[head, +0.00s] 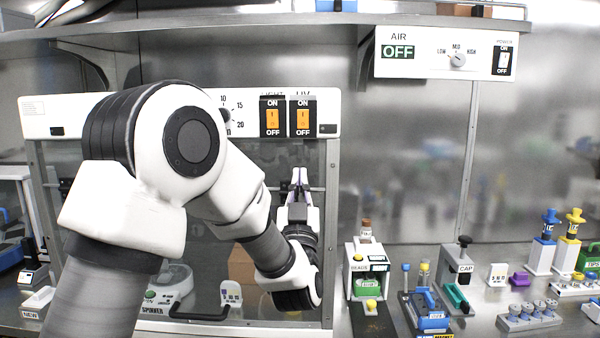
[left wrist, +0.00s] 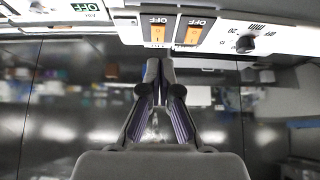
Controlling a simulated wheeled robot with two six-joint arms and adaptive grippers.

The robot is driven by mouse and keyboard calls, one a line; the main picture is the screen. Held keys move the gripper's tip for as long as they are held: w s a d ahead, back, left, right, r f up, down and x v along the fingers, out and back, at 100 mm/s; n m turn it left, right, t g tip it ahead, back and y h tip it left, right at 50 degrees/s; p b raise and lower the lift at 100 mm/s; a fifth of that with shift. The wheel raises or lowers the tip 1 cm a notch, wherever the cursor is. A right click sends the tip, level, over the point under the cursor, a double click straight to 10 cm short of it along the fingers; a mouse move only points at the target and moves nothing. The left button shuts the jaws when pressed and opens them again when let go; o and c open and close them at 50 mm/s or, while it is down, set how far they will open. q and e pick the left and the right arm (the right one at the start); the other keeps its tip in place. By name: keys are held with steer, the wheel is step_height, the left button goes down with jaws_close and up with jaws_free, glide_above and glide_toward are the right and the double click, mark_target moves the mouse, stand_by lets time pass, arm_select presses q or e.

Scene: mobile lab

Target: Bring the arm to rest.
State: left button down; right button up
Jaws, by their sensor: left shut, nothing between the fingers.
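My left arm (head: 140,200) comes in from the left of the head view and bends down in front of the glass-fronted cabinet. My left gripper (head: 299,178) points up just below the cabinet's switch panel (head: 245,112). Its fingers are shut with nothing between them. The left wrist view shows the same fingers (left wrist: 164,70) close together, below two orange rocker switches (left wrist: 157,30). I cannot tell whether the fingertips touch the panel. My right gripper is in neither view.
A beads dispenser (head: 367,270), a blue-based tool (head: 430,310) and a CAP press (head: 457,268) stand on the bench to the right. Pipettes (head: 545,240) and a vial rack (head: 528,315) are farther right. A shelf (head: 300,18) runs above. The air in front of the right wall is clear.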

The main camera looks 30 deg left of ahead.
arm_select(q)
step_height(320, 180, down, 22)
steer(key=w+d+m+g+h, duration=0.2)
steer(key=m+h, duration=0.2)
steer(key=h, duration=0.1)
steer(key=s+d+f+m+g+h, duration=0.1)
steer(key=s+f+g+h, duration=0.15)
steer(key=f, duration=0.85)
steer(key=s+d+f+m+g+h, duration=0.1)
steer(key=s+d+f+g, duration=0.2)
steer(key=f, duration=0.8)
steer(key=s+d+f+g+h, duration=0.25)
steer(key=s+f+g, duration=0.55)
steer(key=s+f, duration=0.8)
steer(key=s+d+g+h, duration=0.1)
steer(key=s+g, duration=0.2)
steer(key=s, duration=0.4)
steer(key=s+d+f+g+h, duration=0.1)
steer(key=s+g, duration=0.2)
steer(key=s, duration=0.5)
steer(key=shift+d+f, duration=0.3)
